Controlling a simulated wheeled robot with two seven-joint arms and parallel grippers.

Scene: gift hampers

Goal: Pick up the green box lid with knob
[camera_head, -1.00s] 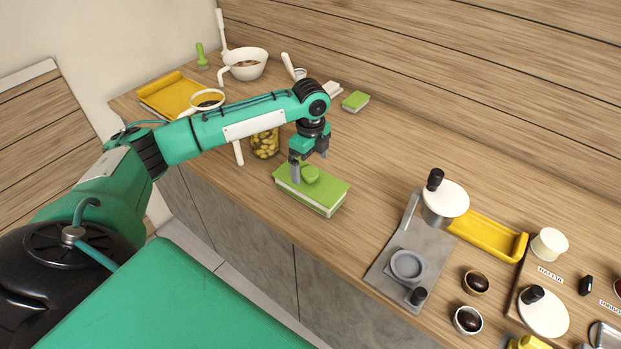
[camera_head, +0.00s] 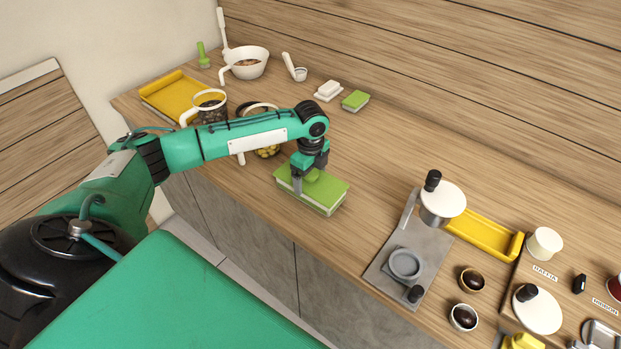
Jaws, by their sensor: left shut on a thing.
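The green box lid with knob (camera_head: 328,190) sits on a white-sided box (camera_head: 318,207) near the counter's front edge. Its round green knob (camera_head: 312,176) is partly hidden by my gripper. My left gripper (camera_head: 305,184) points down over the lid and is shut on the knob, with one finger visible at the knob's left side. The lid still rests on the box, with no gap that I can see. My right gripper is not in view.
A small green box (camera_head: 355,100) and a white dish (camera_head: 329,90) lie farther back. A grey tray (camera_head: 385,262) with a press is to the right. The counter (camera_head: 385,165) between them is clear.

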